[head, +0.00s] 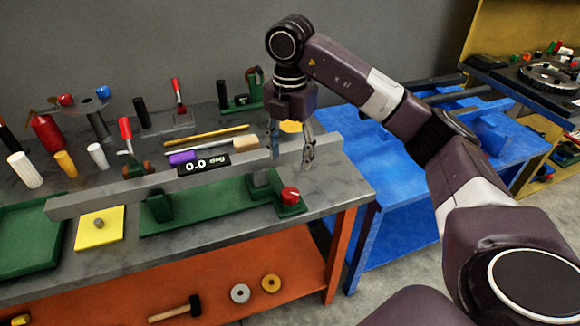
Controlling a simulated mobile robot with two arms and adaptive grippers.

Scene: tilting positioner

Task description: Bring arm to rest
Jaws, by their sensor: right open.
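My right arm comes in from the lower right. My left gripper is not in view.
Red-handled toggle clamps (126,135), several cylinders and a yellow pad (100,229) stand on the bench. A green tray (30,238) is at left. A mallet (178,310) and two rings lie on the orange lower shelf (210,268). A blue bench (380,165) stands to the right.

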